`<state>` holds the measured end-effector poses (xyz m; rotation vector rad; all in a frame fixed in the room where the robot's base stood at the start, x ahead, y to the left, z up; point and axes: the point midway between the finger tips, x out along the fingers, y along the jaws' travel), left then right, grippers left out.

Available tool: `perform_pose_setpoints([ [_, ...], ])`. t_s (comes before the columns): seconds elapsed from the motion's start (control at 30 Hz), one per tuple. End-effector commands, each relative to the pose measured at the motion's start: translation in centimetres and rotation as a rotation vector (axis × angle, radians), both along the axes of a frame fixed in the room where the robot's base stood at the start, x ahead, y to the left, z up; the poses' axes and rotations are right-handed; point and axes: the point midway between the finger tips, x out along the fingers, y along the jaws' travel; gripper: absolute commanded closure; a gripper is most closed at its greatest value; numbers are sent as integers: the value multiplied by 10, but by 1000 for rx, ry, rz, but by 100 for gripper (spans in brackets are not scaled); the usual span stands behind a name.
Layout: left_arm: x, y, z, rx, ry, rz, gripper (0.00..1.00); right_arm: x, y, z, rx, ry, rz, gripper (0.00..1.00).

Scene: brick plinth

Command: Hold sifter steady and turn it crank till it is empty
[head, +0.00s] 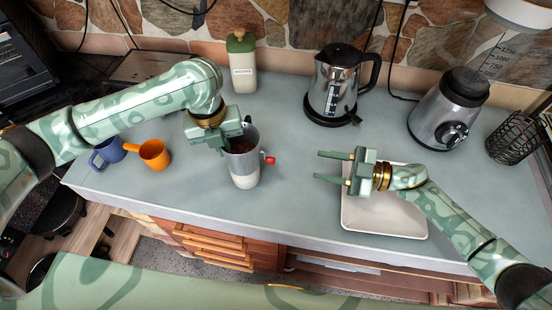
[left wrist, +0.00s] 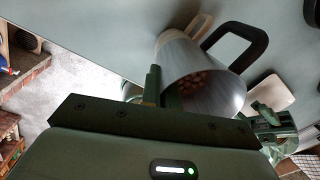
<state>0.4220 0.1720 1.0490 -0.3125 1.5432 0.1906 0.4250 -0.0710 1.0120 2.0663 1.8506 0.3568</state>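The metal sifter (head: 243,163) stands upright at the front of the grey counter, with a red crank knob (head: 270,160) on its right side. Its lower part looks white; I cannot tell whether that is a separate container. In the left wrist view the sifter (left wrist: 208,92) shows brown contents inside and a black handle (left wrist: 240,38). My left gripper (head: 235,137) is at the sifter's upper left side, with a finger close to its wall; whether it grips is unclear. My right gripper (head: 328,168) is open and empty, right of the knob and apart from it.
A white tray (head: 385,220) lies under my right gripper. A canister (head: 243,72), a kettle (head: 335,88), a blender (head: 448,112) and a wire basket (head: 512,138) stand behind. The counter between sifter and tray is clear.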

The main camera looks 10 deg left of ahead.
Motion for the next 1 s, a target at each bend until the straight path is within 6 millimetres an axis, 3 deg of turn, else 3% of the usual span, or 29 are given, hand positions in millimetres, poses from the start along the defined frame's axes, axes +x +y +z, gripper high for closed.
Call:
perform_pose_setpoints([
  [0.2,0,0,0,-1,0,0,100,-8,-2,-2,96,653,-34,62],
  [0.4,0,0,0,-1,0,0,100,-15,-1,-3,167,1059,-42,62],
  [0.67,0,0,0,-1,0,0,100,-15,14,-3,194,1201,-40,62],
  [1.0,0,0,0,-1,0,0,100,-5,85,-2,194,1198,-40,62],
])
